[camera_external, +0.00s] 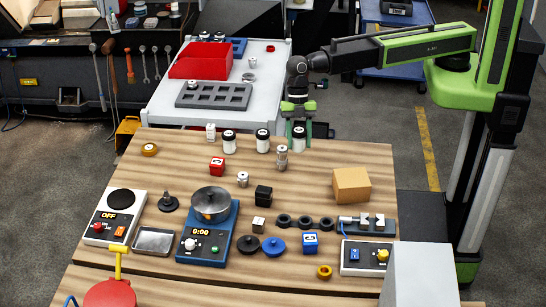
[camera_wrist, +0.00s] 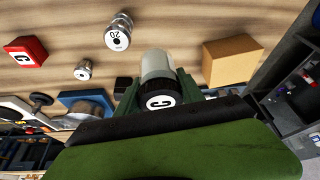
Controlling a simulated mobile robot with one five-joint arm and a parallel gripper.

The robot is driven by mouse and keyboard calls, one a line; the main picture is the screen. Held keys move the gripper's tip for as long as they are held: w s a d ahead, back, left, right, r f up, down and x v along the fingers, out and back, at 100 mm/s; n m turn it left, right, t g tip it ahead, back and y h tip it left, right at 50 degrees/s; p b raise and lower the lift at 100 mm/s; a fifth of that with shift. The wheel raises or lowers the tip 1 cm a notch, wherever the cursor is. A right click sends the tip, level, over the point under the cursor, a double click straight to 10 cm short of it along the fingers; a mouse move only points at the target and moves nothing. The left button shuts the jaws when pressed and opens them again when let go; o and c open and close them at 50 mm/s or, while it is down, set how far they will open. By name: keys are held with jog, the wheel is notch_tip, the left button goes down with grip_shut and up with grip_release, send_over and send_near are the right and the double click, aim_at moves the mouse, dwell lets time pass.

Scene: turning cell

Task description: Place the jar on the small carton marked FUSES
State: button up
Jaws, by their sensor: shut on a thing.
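My gripper (camera_external: 299,120) is shut on a jar (camera_external: 299,142) at the back edge of the wooden table. In the wrist view the jar (camera_wrist: 156,64) has a pale clear body and a black lid with a white label reading C. It sits between the green fingers (camera_wrist: 158,92). I cannot tell whether its base touches the table. A plain brown carton (camera_external: 351,185) stands on the table, in front and to the right of the jar. The carton also shows in the wrist view (camera_wrist: 232,58). No FUSES marking is readable on it.
Two similar jars (camera_external: 229,142) (camera_external: 262,141) stand left of the held one. A metal weight (camera_external: 282,157) stands just in front of it. A black cube (camera_external: 263,195) and a fixture (camera_external: 365,225) are near the carton. Wood is clear between jar and carton.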

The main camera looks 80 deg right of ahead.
jog(key=s+d+r+n+g+p, duration=0.15)
jog(key=s+r+p, duration=0.25)
jog(key=s, duration=0.4)
jog(key=s+d+r+n+p, duration=0.2)
jog(key=s+r+n+p, duration=0.1)
jog(key=s, duration=0.4)
jog(key=b, duration=0.7)
send_near(357, 182)
jog(key=shift+s+a+h, duration=0.25)
jog(key=shift+a+h, duration=0.05)
jog(key=shift+a, duration=0.45)
jog(key=shift+s+a+f+m, duration=0.1)
jog(key=shift+s+a+m, duration=0.15)
jog(key=shift+a, duration=0.15)
notch_tip(357, 182, down, 4)
jog(key=b, duration=0.4)
jog(key=shift+w+f, duration=0.1)
jog(key=shift+f, duration=0.05)
jog(key=shift+r, duration=0.2)
jog(key=shift+f, duration=0.1)
jog(key=o, duration=1.5)
jog(key=shift+c, duration=0.2)
